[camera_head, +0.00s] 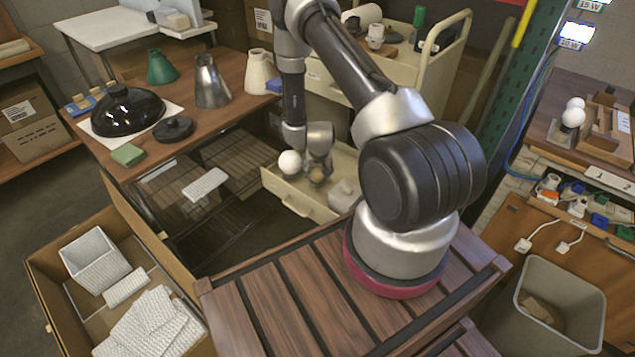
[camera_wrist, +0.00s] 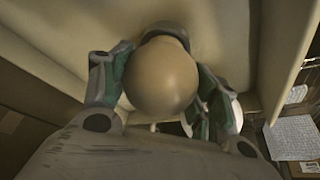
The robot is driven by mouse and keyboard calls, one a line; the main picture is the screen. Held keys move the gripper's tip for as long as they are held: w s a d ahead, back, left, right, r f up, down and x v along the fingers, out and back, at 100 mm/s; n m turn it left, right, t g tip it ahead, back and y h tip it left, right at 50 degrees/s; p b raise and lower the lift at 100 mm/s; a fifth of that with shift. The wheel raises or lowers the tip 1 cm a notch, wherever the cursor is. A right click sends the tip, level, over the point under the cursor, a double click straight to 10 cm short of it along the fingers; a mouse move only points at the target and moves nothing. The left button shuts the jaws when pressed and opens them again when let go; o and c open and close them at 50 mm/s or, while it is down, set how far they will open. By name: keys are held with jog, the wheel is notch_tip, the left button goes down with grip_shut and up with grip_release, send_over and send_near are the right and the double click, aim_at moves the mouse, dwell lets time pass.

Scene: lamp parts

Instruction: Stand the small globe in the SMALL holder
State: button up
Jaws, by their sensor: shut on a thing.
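In the wrist view a round, shaded tan globe (camera_wrist: 160,80) sits between the two green-and-grey fingers of my gripper (camera_wrist: 155,85), which is shut on it. In the head view my gripper (camera_head: 318,155) is down at the open cream drawer (camera_head: 318,215), with the held globe (camera_head: 317,175) partly visible below it. A larger-looking white globe (camera_head: 290,162) is just left of my gripper in the drawer.
The drawer's walls stand close around my gripper. A cream cart (camera_head: 420,70) stands behind. The left table (camera_head: 205,110) bears lamp shades. A grey bin (camera_head: 555,300) stands at the lower right.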

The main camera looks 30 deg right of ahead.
jog(key=shift+f, duration=0.7)
dwell(1.6)
jog(key=o, duration=1)
jog(key=v, duration=1.2)
jog(key=shift+a, duration=0.1)
